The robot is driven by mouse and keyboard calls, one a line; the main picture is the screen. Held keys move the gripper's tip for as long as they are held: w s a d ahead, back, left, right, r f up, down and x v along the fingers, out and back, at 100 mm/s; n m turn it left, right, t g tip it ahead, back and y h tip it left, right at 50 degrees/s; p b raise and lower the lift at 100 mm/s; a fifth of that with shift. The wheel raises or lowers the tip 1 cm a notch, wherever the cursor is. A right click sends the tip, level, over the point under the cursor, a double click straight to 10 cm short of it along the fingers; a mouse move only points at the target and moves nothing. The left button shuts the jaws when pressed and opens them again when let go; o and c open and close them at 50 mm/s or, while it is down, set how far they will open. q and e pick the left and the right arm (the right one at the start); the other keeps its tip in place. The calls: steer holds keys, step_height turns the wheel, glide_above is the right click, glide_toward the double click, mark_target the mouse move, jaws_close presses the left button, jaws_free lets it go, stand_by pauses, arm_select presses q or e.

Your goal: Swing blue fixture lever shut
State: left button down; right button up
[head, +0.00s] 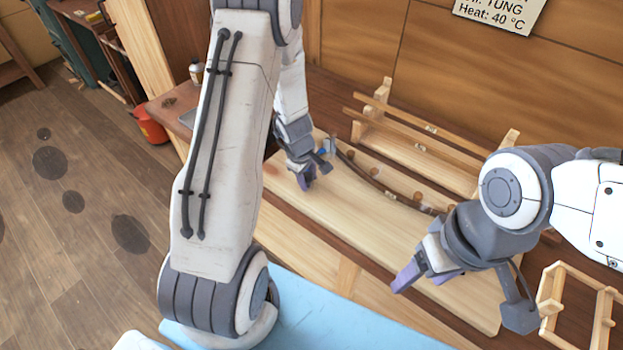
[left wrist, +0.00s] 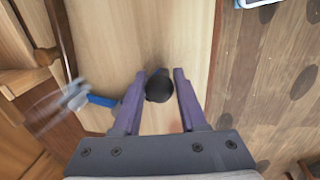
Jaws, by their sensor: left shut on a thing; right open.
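My left gripper (head: 306,179) is over the left end of the pale wooden board (head: 380,236). In the left wrist view its purple fingers (left wrist: 160,98) are shut on a black round knob (left wrist: 159,88). A blue lever arm (left wrist: 103,101) runs from a grey metal fitting (left wrist: 75,97) towards the knob and passes behind one finger. In the head view a small bit of blue (head: 322,151) shows beside the gripper; most of the lever is hidden there. My right gripper (head: 411,274) is open and empty above the board's right part.
A dark curved strip (head: 379,186) lies along several pegs on the board. A wooden rack (head: 420,158) stands behind it, and a wooden frame (head: 573,300) at the right. A red container (head: 150,125) is at the left. The board's front middle is clear.

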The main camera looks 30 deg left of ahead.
arm_select(q)
steer(key=shift+w+a, duration=0.1)
steer(key=shift+a, duration=0.05)
steer(key=shift+c, duration=2.3)
jaws_free()
steer(key=shift+r, duration=0.1)
steer(key=r+p, duration=0.1)
steer(key=r, duration=0.2)
steer(key=s+r+p, duration=0.1)
steer(key=r+p, duration=0.1)
steer(key=r, duration=0.1)
steer(key=r+p, duration=0.2)
steer(key=r, duration=0.1)
steer(key=shift+s+a+r, duration=0.15)
steer(key=shift+s, duration=0.25)
steer(key=shift+s+r+p, duration=0.1)
steer(key=shift+r+p, duration=0.2)
steer(key=shift+r, duration=0.1)
